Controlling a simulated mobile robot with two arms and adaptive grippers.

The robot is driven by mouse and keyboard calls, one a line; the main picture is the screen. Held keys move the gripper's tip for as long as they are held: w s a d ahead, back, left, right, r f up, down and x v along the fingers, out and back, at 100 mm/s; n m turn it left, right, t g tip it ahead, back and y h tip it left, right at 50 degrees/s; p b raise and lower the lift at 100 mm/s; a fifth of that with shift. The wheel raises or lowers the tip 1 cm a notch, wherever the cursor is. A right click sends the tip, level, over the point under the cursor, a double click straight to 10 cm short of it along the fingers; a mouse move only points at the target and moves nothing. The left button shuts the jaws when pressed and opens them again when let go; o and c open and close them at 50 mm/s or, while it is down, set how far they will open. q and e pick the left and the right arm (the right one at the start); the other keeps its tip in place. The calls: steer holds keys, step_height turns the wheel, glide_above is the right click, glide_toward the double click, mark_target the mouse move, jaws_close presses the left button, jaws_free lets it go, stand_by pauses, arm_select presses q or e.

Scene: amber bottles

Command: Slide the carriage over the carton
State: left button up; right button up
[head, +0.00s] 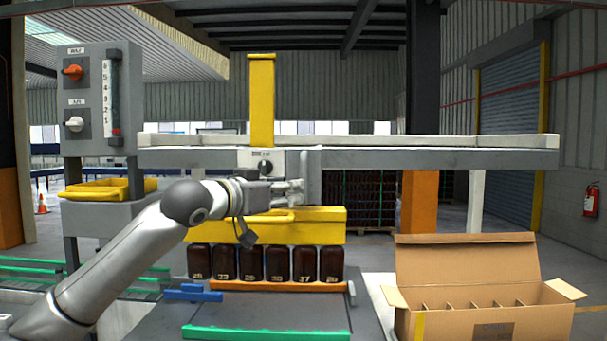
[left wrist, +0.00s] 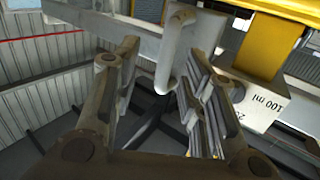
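The carriage, with its yellow post (head: 262,100), sits on the left-middle part of the long grey rail. Its yellow head (head: 325,228) hangs low over a row of several amber bottles (head: 278,263); I cannot tell whether it grips them. A grey upright handle (head: 314,176) is at the carriage's right side. My left gripper (head: 298,190) is at this handle. In the left wrist view its fingers are apart, with the handle (left wrist: 184,45) between or just beyond their tips and a gap at the left finger. The open carton (head: 460,324) with dividers stands at the right. My right gripper is not in view.
The grey rail (head: 440,158) runs right to above the carton. A control panel (head: 95,100) with an orange and a white knob stands at the left. An orange strip (head: 275,286) lies before the bottles. Blue (head: 194,293) and green (head: 265,333) parts lie nearer.

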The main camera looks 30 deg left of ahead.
mark_target(301, 172)
arm_select(q)
steer(key=shift+t, duration=0.3)
steer(key=w+r+p, duration=0.1)
steer(key=w, duration=0.1)
steer(key=w+r+p, duration=0.1)
steer(key=w+p, duration=0.1)
steer(key=w, duration=0.1)
steer(key=w+r+p, duration=0.1)
steer(key=w, duration=0.2)
steer(key=shift+a+r, duration=0.1)
steer(key=shift+a, duration=0.3)
steer(key=shift+w, duration=0.5)
jaws_close()
